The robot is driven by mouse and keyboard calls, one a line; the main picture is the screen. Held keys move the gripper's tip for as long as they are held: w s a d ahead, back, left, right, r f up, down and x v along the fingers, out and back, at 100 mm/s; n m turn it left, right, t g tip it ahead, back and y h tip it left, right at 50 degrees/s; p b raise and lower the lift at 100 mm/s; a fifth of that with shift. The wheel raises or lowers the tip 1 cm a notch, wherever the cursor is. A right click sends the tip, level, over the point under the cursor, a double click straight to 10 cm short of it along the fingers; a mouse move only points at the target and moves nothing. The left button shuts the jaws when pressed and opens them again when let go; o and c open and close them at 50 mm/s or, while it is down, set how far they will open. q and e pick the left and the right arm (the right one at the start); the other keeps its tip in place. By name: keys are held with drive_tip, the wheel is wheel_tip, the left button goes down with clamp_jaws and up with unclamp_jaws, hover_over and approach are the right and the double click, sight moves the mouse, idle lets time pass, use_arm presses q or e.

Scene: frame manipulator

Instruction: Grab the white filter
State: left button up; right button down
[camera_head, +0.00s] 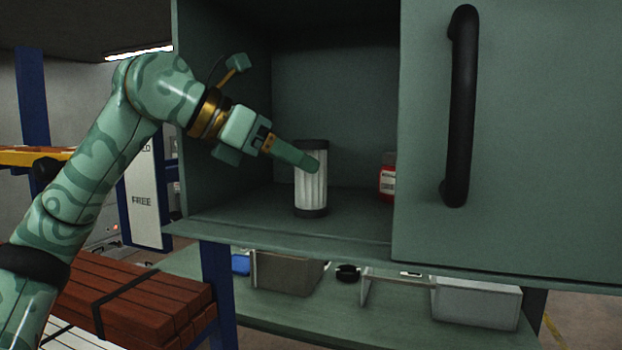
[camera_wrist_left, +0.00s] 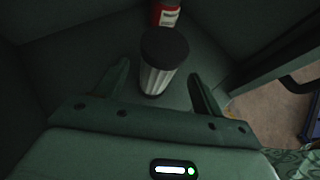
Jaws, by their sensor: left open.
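The white filter (camera_head: 311,188) is a ribbed white cylinder with black end caps. It stands upright on the floor of a green cabinet, near its front. My left gripper (camera_head: 312,163) reaches into the cabinet from the left, and its finger overlaps the filter's upper part in the head view. In the left wrist view, the filter (camera_wrist_left: 157,80) stands just beyond and between the two spread fingers of the left gripper (camera_wrist_left: 160,84). The gripper is open with nothing held. The right gripper is not in view.
A red bottle (camera_head: 387,177) with a white label stands in the cabinet to the right of the filter, partly hidden by the door (camera_head: 540,130) with its black handle (camera_head: 461,105). Below are grey bins (camera_head: 475,303) on a shelf. Bound brown planks (camera_head: 135,300) lie at lower left.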

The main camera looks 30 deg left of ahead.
sight(311, 177)
use_arm(q)
drive_tip(key=x, duration=0.4)
drive_tip(key=shift+a+f, duration=0.1)
drive_tip(key=shift+w+f, duration=0.15)
drive_tip(key=shift+w, duration=0.2)
drive_tip(key=shift+s, duration=0.2)
drive_tip(key=c, duration=1.1)
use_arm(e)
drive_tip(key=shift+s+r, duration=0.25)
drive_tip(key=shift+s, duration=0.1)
